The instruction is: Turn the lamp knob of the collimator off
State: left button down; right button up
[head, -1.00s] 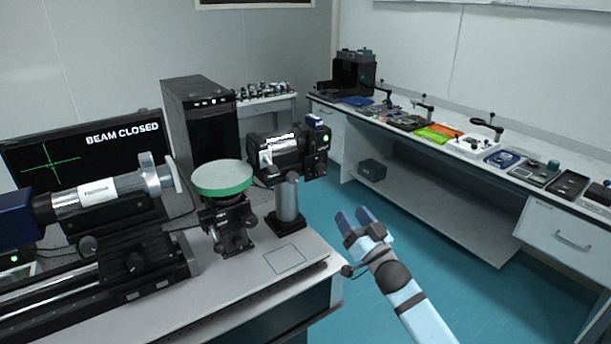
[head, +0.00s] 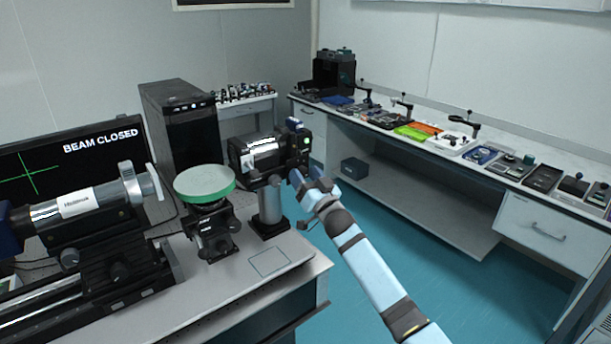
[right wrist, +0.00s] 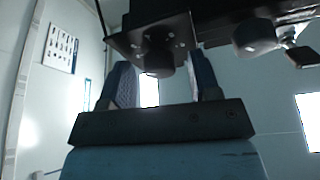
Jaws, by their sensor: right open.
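The black instrument with a silver barrel (head: 262,150), apparently the collimator, stands on a metal post at the table's right end. A green light (head: 305,140) glows on its right end face. My right gripper (head: 308,178) is open, with its blue fingertips at the lower part of that end. In the right wrist view, a dark round knob (right wrist: 157,64) under a black housing (right wrist: 152,30) shows between the two spread fingers. I cannot tell whether they touch it. A second dark knob (right wrist: 256,38) is further right. My left gripper is not in view.
A green-rimmed disc (head: 205,183) on a mount stands left of the instrument. Further left are a silver tube (head: 85,203) and a monitor reading "BEAM CLOSED" (head: 60,160). A long side bench (head: 450,190) is at the right, with open floor between.

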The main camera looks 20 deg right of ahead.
jog(key=c, duration=0.9)
jog(key=shift+n, duration=0.4)
